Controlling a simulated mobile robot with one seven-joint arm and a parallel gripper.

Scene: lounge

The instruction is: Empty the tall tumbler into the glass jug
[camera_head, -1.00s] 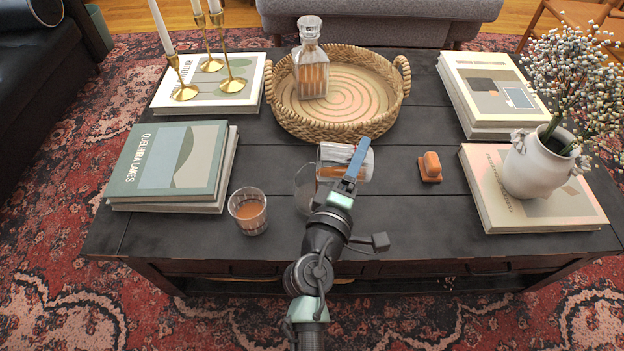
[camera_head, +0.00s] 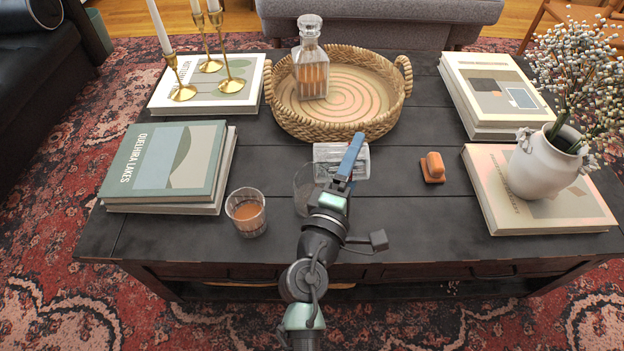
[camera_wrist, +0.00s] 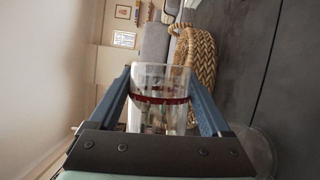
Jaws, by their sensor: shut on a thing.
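My gripper (camera_head: 350,160) is shut on the clear tall tumbler (camera_head: 328,153), which lies about level, its left end over the glass jug. In the wrist view the tumbler (camera_wrist: 160,85) sits between my two blue fingers, with a dark red line across it. It looks clear, with no orange liquid that I can make out. The glass jug (camera_head: 304,186) stands on the table below and left of the tumbler, partly hidden by my gripper. Its contents cannot be made out.
A short glass of orange-brown drink (camera_head: 246,214) stands left of the jug. A woven tray (camera_head: 290,125) with a decanter (camera_head: 311,72) lies behind. An orange block (camera_head: 433,168) is to the right. Books (camera_head: 165,165) and a white vase (camera_head: 543,165) flank the dark table (camera_head: 420,215).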

